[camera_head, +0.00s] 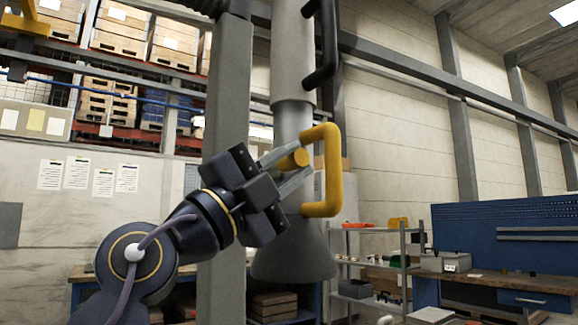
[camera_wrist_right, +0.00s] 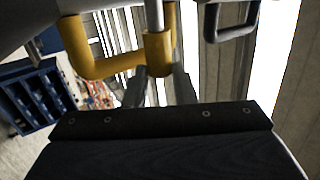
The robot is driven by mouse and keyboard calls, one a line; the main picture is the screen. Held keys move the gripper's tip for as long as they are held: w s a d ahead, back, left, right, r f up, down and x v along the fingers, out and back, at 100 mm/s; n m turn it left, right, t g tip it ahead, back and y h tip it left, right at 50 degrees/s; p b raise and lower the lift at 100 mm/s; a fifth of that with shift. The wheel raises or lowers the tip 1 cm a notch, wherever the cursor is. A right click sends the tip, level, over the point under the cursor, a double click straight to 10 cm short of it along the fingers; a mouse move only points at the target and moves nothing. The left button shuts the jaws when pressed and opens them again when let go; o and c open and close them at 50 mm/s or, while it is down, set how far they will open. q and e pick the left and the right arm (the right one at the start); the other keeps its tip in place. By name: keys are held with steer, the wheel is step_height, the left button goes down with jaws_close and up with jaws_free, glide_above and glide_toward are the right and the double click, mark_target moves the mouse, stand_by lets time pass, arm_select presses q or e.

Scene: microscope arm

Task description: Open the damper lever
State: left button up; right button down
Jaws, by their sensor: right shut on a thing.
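A yellow bracket-shaped handle (camera_head: 333,170) stands out from the grey pipe of the extraction arm, above its hood (camera_head: 293,258). A short yellow cylinder (camera_head: 293,159), which looks like the damper lever's grip, sits beside it on the left. My right gripper (camera_head: 285,170) reaches up from the lower left, its two fingers closed on this yellow cylinder. In the right wrist view, the yellow cylinder (camera_wrist_right: 158,55) is at the fingertips, with a grey rod above it. The yellow handle (camera_wrist_right: 110,66) extends left from there. My left gripper is not in view.
A grey upright post (camera_head: 228,130) stands just left of the pipe, behind my right arm. A black handle (camera_head: 326,50) is higher on the pipe. A shelf rack (camera_head: 375,265) and a blue workbench (camera_head: 500,240) stand farther back on the right.

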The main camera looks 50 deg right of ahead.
steer(key=c, duration=1.2)
jaws_free()
steer(key=b+v, duration=0.3)
steer(key=v, duration=0.4)
steer(key=shift+w+a+f, duration=0.1)
steer(key=shift+a+f, duration=0.1)
steer(key=shift+a, duration=0.1)
